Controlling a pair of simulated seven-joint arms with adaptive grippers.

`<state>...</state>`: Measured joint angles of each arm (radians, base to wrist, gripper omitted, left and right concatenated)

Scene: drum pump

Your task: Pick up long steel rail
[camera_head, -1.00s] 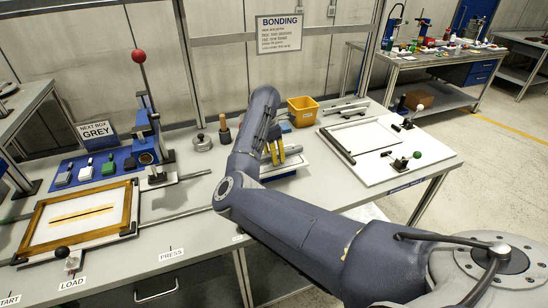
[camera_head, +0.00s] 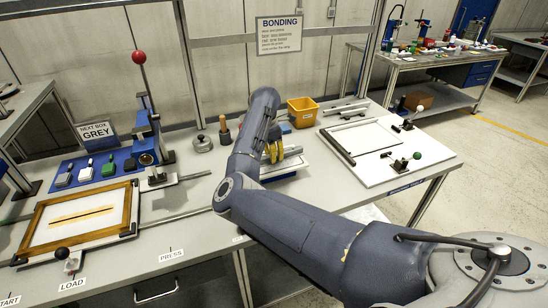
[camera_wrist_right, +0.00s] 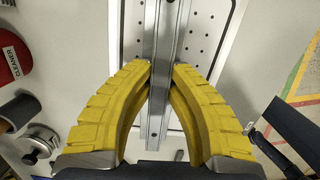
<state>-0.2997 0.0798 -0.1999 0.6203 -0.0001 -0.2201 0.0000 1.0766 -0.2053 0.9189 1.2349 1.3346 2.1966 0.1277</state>
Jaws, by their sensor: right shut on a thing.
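The long steel rail (camera_wrist_right: 158,112) runs up and down the right wrist view, between the yellow fingers of my right gripper (camera_wrist_right: 161,66). The fingertips press on the rail from both sides, so the gripper is shut on it. The rail's upper end runs out of that view. I cannot tell whether the rail is lifted clear. My left gripper is not in view.
A red cleaner container (camera_wrist_right: 10,62) stands left in the wrist view. In the head view, a yellow bin (camera_head: 302,112) and a white board with clamps (camera_head: 425,150) lie right of the gripper; a press with a red knob (camera_head: 139,57) and a wooden frame (camera_head: 36,222) are left.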

